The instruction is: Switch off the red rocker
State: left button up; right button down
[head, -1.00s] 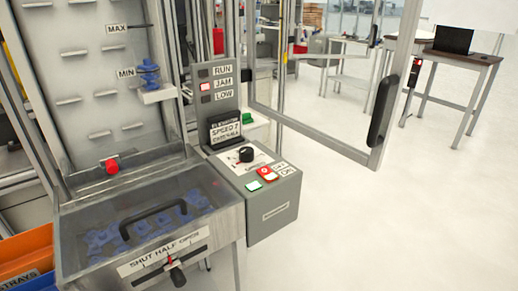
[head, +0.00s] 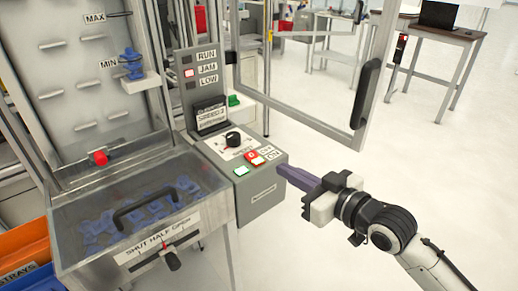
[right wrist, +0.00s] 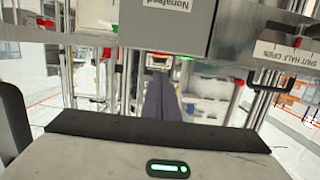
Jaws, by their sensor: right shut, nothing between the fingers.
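The red rocker (head: 251,155) sits on the sloping top of the grey control box (head: 262,204), beside a small ON/OFF label. Its exact tilt is too small to tell. My right gripper (head: 281,169) comes in from the right, its dark purple fingers shut and empty. In the right wrist view the shut fingers (right wrist: 160,84) point at space below the box (right wrist: 170,25), which appears upside down; the rocker is hidden there. My left gripper is out of view.
A black knob (head: 233,139) and a lit green button (head: 241,171) flank the rocker. The lamp panel (head: 204,70) shows JAM lit red. A clear-lidded bin (head: 140,222) stands left, an open framed door (head: 315,124) behind.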

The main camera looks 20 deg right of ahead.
jog(key=r, duration=0.3)
jog(key=shift+w+r, duration=0.3)
jog(key=shift+w, duration=0.15)
send_over(259, 162)
jog(key=shift+s+d+f+p, duration=0.25)
jog(key=shift+s+f+p, duration=0.15)
jog(key=shift+s+f, duration=0.1)
jog(key=f, duration=0.1)
jog(key=w+f, duration=0.1)
jog(key=f, duration=0.1)
jog(key=shift+a+f, duration=0.15)
jog(key=shift+a, duration=0.05)
jog(key=shift+w+f, duration=0.1)
jog(key=shift+f, duration=0.45)
